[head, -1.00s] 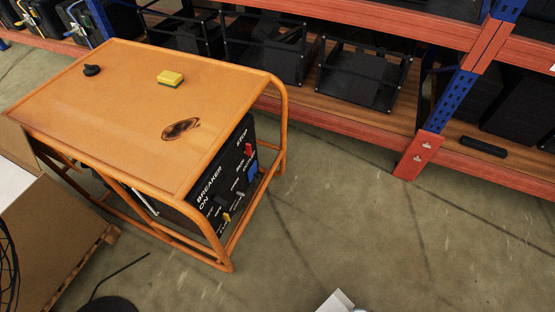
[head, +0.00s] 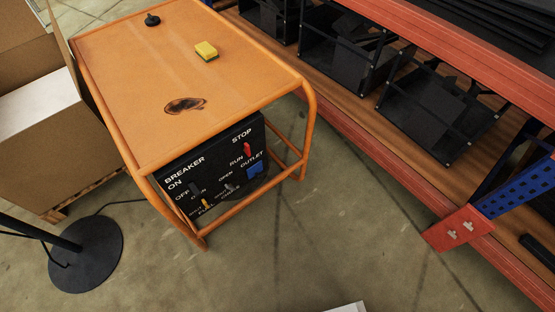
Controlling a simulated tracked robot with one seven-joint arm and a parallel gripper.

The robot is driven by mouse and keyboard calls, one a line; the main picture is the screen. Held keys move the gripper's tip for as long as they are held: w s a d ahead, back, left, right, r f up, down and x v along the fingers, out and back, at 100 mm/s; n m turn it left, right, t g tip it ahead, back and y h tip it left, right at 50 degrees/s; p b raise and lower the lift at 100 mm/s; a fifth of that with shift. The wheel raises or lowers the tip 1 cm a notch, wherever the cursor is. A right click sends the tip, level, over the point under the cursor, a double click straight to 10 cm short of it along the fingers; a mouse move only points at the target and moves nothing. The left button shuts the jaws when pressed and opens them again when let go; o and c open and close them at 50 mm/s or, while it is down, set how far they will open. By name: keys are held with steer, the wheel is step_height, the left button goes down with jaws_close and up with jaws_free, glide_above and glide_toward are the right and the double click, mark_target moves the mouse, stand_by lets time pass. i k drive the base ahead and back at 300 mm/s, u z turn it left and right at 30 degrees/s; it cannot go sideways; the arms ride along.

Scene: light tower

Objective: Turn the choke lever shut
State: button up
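An orange-framed generator (head: 190,70) stands on the floor, with a black control panel (head: 225,150) on the side facing me. A small grey lever (head: 229,187) sits low in the panel's middle, by the word OPEN; it looks like the choke lever. Its exact angle is too small to tell. A yellow fuel lever (head: 205,203) is to its lower left. A dark breaker switch (head: 194,188) is at the left, a red stop/run switch (head: 247,150) at the upper right, and a blue outlet (head: 254,169) below that. My gripper is not in view.
A yellow sponge (head: 206,51) and a black knob-like piece (head: 152,19) lie on the generator's top. A cardboard box (head: 45,130) and a round black stand base (head: 86,254) are at the left. An orange-and-blue rack (head: 465,230) runs along the right.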

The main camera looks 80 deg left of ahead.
mark_target(229, 186)
steer(key=z, duration=0.1)
steer(key=i, duration=0.2)
steer(key=u, duration=3.65)
steer(key=i, duration=1)
steer(key=z, duration=1.1)
